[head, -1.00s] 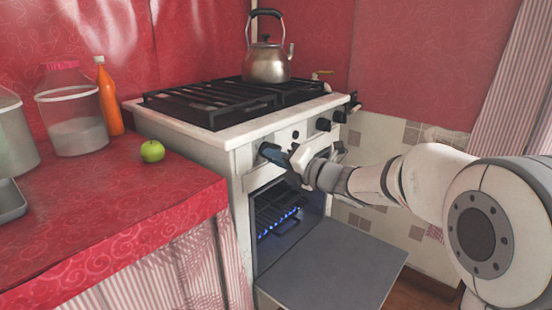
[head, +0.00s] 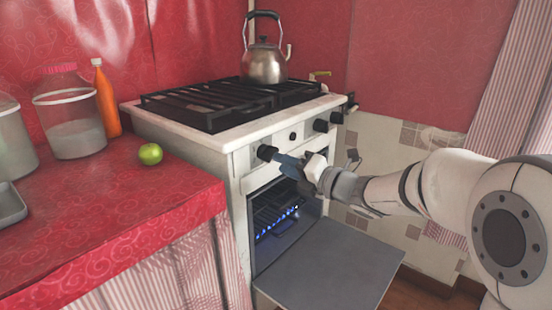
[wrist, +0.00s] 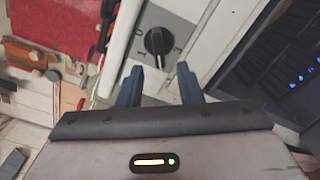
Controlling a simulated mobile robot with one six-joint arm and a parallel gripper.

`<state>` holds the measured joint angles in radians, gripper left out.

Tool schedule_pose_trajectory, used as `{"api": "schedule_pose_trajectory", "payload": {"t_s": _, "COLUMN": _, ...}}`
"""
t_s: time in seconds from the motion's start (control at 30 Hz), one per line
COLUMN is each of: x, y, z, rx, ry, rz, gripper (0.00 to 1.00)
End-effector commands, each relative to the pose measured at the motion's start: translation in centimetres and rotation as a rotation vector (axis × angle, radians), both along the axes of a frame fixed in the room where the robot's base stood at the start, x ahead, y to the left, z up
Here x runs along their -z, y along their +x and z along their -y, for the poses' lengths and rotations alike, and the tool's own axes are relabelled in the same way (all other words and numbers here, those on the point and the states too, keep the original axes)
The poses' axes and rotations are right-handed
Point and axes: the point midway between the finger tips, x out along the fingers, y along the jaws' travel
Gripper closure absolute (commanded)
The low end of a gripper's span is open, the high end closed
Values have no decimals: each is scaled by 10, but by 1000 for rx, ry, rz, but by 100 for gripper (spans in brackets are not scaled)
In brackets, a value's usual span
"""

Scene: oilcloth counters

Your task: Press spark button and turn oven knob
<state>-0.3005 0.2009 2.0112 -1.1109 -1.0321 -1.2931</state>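The black knob (head: 267,152) sits at the left end of the stove's front panel. It shows in the wrist view (wrist: 157,41) with its grip bar roughly upright in the picture. My gripper (head: 283,163) is just in front of this knob, a little to its lower right. In the wrist view my gripper's (wrist: 160,68) two blue fingers are apart, with nothing between them, and the knob lies beyond their tips. A small dark round part (head: 293,136), possibly the spark button, is on the panel right of the knob. Blue flames (head: 292,212) burn inside the oven (head: 270,205).
The oven door (head: 335,265) hangs open below my arm. More black knobs (head: 321,125) are on the panel's right. A kettle (head: 264,66) stands on the black grates (head: 205,105). A green apple (head: 150,154), an orange bottle (head: 106,98) and jars are on the red counter (head: 110,210).

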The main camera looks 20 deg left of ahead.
Motion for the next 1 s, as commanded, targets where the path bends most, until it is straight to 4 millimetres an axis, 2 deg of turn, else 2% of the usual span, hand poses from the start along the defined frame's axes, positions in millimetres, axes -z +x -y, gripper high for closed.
{"api": "schedule_pose_trajectory", "payload": {"t_s": 0.1, "x": -2, "y": -7, "z": 18, "rx": 3, "ry": 0, "rz": -1, "gripper": 67}}
{"api": "schedule_pose_trajectory", "payload": {"t_s": 0.2, "x": -1, "y": -11, "z": 28, "rx": 0, "ry": -1, "rz": 0, "gripper": 67}}
{"api": "schedule_pose_trajectory", "payload": {"t_s": 0.6, "x": 1, "y": -14, "z": 33, "rx": 1, "ry": 0, "rz": -2, "gripper": 67}}
{"api": "schedule_pose_trajectory", "payload": {"t_s": 0.73, "x": 2, "y": -6, "z": 43, "rx": 69, "ry": 4, "rz": -53, "gripper": 67}}
{"api": "schedule_pose_trajectory", "payload": {"t_s": 0.87, "x": 7, "y": 15, "z": 79, "rx": 288, "ry": 33, "rz": -227, "gripper": 67}}
{"api": "schedule_pose_trajectory", "payload": {"t_s": 0.97, "x": 20, "y": 28, "z": 128, "rx": 546, "ry": 100, "rz": -446, "gripper": 67}}
{"api": "schedule_pose_trajectory", "payload": {"t_s": 1.0, "x": 28, "y": 29, "z": 151, "rx": 657, "ry": 139, "rz": -544, "gripper": 67}}
